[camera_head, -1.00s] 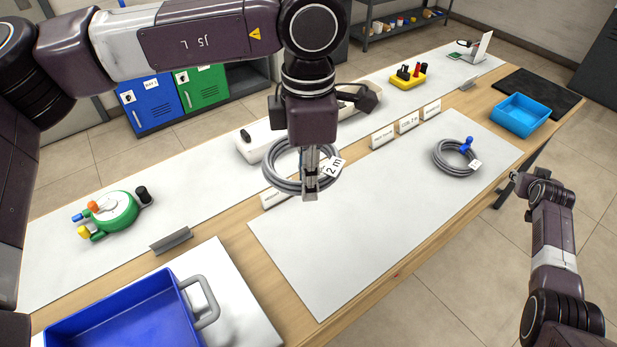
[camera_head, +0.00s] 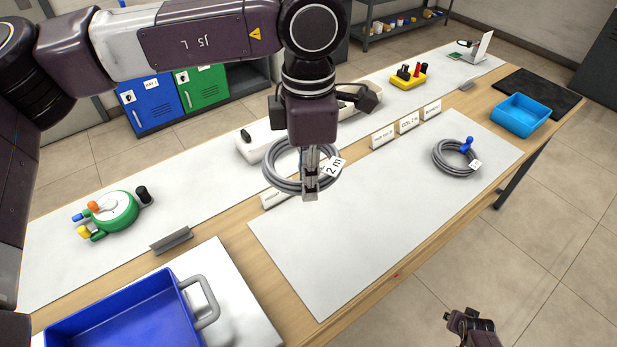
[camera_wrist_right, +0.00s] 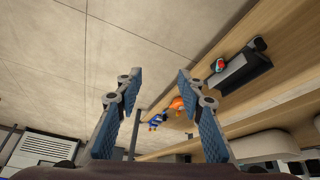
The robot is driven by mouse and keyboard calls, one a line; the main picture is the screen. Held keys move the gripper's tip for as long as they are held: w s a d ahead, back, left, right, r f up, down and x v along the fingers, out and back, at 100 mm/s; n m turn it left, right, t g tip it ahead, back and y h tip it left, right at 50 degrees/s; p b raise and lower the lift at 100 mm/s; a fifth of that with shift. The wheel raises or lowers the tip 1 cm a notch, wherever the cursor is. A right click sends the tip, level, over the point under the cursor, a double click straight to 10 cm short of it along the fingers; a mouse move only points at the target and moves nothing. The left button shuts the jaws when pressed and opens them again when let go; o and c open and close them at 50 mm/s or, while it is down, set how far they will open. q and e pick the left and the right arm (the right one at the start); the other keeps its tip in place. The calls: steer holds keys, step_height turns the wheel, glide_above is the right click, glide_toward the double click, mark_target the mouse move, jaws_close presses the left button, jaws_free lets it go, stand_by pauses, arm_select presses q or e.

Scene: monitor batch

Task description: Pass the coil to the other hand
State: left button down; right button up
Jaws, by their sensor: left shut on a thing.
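My left gripper (camera_head: 310,190) is shut on a grey cable coil (camera_head: 273,174) with a white "2 m" tag (camera_head: 334,168). The coil hangs around its fingers above the table's inner edge of the white mat. My right gripper (camera_wrist_right: 157,100) is open and empty in the right wrist view, its blue-padded fingers apart. In the head view my right gripper (camera_head: 470,322) shows only partly at the bottom right, off the table's front and well apart from the coil. A second grey coil (camera_head: 437,158) with a blue clip and white tag lies on the mat at the right.
The white mat (camera_head: 345,255) has bare room below the held coil. A blue bin (camera_head: 195,292) stands front left, a green reel (camera_head: 120,210) behind it. Small signs (camera_head: 409,124) stand behind the mat. A light-blue tray (camera_head: 521,115) sits at the far right end.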

steer(key=s+a+f+n+g+y, duration=0.1)
steer(key=s+a+f+n, duration=0.1)
steer(key=s+a, duration=0.5)
steer(key=s+a+f+n+g+y, duration=0.1)
steer(key=s+a+f+n, duration=0.2)
steer(key=s+a, duration=0.5)
steer(key=s+a+f+n+g+y, duration=0.1)
steer(key=s+a+f+n, duration=0.2)
steer(key=s, duration=1.4)
steer(key=a+f, duration=0.2)
steer(key=a, duration=0.3)
steer(key=shift+s, duration=0.4)
steer(key=shift+d, duration=0.1)
